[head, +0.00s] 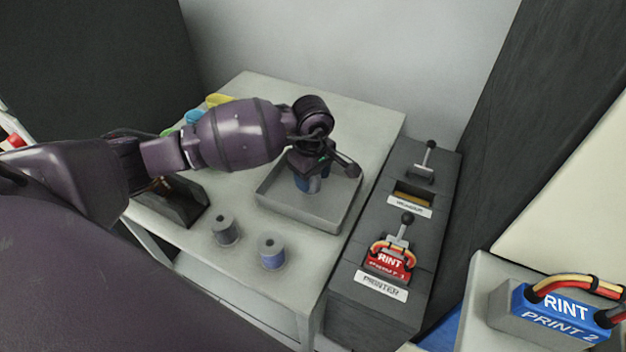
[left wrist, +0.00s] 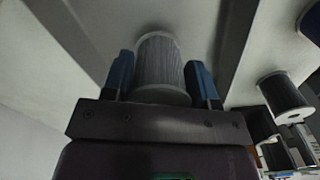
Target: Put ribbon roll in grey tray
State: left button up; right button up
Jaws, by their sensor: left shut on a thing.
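My left gripper (head: 310,184) is over the grey tray (head: 325,222), with its fingers reaching down inside the tray's walls. In the left wrist view, its two blue fingers (left wrist: 160,78) are shut on a grey ribbon roll (left wrist: 160,62), one on each side. In the head view the gripper mostly hides this roll. I cannot tell if it touches the tray floor. Two other rolls stand on the table in front of the tray: a dark grey one (head: 226,231) and a blue one (head: 271,251). My right gripper is not in view.
Right of the table, a dark console has levers, a red block (head: 389,263) and a PRINTER label (head: 381,286). A blue PRINT 2 block (head: 552,318) sits at the lower right. Yellow and teal items (head: 218,100) and a dark holder (head: 180,207) are near my left arm.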

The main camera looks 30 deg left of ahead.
pick_arm(q)
jog(key=shift+f, duration=0.9)
jog(key=shift+r, duration=0.1)
jog(key=shift+f, duration=0.2)
jog(key=o, duration=1)
jog(key=shift+r, duration=0.1)
